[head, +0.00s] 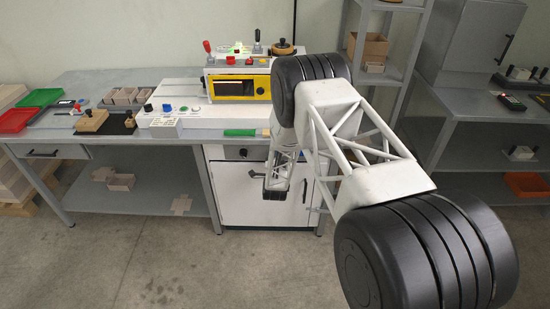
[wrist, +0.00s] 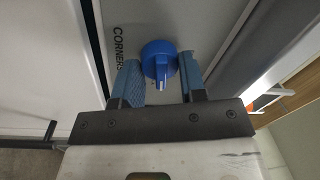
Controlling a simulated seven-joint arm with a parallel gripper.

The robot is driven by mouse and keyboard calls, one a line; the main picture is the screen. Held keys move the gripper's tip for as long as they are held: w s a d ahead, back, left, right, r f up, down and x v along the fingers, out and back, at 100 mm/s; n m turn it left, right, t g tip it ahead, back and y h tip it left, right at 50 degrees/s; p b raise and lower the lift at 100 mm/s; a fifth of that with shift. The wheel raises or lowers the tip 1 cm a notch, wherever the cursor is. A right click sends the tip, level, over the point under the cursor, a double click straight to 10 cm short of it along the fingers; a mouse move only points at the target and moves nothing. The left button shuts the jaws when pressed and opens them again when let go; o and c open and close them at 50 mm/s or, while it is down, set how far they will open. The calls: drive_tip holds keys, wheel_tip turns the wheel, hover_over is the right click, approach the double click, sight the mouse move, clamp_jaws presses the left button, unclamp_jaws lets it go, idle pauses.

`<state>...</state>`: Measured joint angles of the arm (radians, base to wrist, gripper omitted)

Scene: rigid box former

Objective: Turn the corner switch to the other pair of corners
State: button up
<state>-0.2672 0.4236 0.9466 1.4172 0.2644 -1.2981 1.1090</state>
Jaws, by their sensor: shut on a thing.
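The corner switch (wrist: 157,52) is a round blue knob with a raised grip bar and a white pointer mark. It sits on a pale panel beside the printed word CORNERS in the wrist view. Its white mark points toward the bottom of that picture, towards my gripper's base. My gripper (wrist: 159,65) has one blue-grey finger on each side of the knob and is shut on it. In the head view my arm hangs in front of the white cabinet, and I cannot make out the switch there.
The yellow-fronted box former (head: 240,87) stands on the bench, with levers and knobs on top. A green-handled tool (head: 240,132) lies at the bench's front edge. The white cabinet (head: 235,190) is below. Red and green trays (head: 40,97) sit at the left.

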drive_tip(key=shift+m, duration=1.2)
drive_tip(key=o, duration=0.9)
drive_tip(key=shift+s, duration=0.1)
drive_tip(key=shift+s+f, duration=0.15)
drive_tip(key=shift+s, duration=1.75)
drive_tip(key=shift+s+f, duration=0.15)
drive_tip(key=shift+s, duration=1.75)
drive_tip(key=shift+r, duration=0.1)
